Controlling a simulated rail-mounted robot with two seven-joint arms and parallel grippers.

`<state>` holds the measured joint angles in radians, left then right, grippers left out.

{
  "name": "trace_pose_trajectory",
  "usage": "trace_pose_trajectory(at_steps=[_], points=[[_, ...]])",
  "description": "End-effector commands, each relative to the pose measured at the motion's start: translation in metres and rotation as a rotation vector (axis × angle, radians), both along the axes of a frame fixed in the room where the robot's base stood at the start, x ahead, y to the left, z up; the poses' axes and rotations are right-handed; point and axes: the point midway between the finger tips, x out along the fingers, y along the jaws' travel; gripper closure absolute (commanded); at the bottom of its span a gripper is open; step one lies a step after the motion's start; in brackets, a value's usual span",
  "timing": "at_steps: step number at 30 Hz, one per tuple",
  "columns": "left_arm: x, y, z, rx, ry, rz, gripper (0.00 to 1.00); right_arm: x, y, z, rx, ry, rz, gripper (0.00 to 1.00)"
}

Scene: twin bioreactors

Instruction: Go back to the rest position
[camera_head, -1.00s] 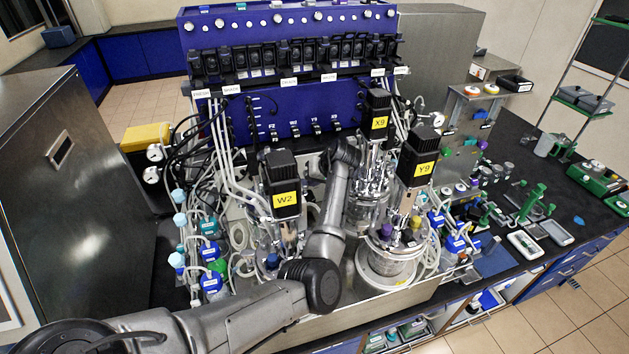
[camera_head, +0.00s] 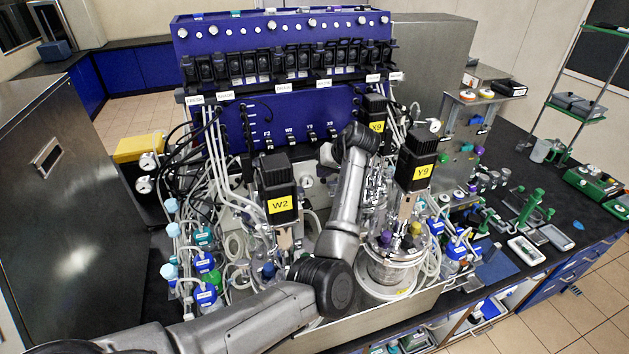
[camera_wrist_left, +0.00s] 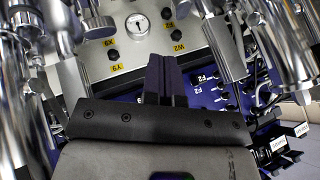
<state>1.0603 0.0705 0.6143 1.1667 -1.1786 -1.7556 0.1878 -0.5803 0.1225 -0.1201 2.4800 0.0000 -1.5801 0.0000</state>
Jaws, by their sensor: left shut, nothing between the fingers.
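My left arm comes in from the lower left and bends up between the motor labelled W2 (camera_head: 280,204) and the motor labelled Y9 (camera_head: 424,172). Its wrist end is in front of the motor labelled X9 (camera_head: 377,127) and partly covers it. In the head view the fingers are hidden or too small to make out. In the left wrist view my left gripper (camera_wrist_left: 164,62) is shut and empty, its dark fingers together in front of a grey panel with a gauge (camera_wrist_left: 138,24). My right gripper is in neither view.
The blue pump rack (camera_head: 285,50) stands behind the arm. A glass vessel (camera_head: 390,272) is right of the forearm, and tubing and blue-capped bottles (camera_head: 205,262) are left. A dark steel cabinet (camera_head: 75,200) is at far left. The bench on the right holds green stands (camera_head: 530,205).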

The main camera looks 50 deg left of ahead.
Motion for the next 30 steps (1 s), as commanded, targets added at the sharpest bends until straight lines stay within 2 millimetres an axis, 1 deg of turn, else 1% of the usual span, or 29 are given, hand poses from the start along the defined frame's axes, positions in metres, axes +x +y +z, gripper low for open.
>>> trace_pose_trajectory(at_steps=[3, 9, 15, 20, 23, 26, 27, 29, 30], points=[[0.003, -0.011, 0.015, 0.001, -0.001, 0.001, 1.00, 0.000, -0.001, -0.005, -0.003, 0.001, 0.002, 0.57], [0.006, -0.023, 0.032, 0.001, 0.000, 0.002, 1.00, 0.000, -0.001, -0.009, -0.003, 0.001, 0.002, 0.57], [0.007, -0.027, 0.038, 0.002, 0.001, 0.003, 1.00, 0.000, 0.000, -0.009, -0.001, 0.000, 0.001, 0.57], [0.007, -0.027, 0.039, 0.002, 0.002, 0.002, 1.00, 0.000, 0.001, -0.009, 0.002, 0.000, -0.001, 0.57], [0.008, -0.025, 0.040, 0.008, 0.011, -0.028, 1.00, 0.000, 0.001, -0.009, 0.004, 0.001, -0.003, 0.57], [0.021, -0.027, 0.037, -0.021, -0.036, -0.108, 1.00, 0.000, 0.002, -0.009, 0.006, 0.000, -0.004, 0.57], [0.025, -0.027, 0.041, -0.034, -0.079, -0.138, 1.00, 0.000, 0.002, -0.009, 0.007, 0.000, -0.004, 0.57], [0.029, -0.027, 0.052, -0.048, -0.167, -0.182, 1.00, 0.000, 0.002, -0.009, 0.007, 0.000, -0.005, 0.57], [0.032, -0.028, 0.065, -0.046, -0.241, -0.217, 1.00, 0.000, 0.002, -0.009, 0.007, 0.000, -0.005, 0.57]])
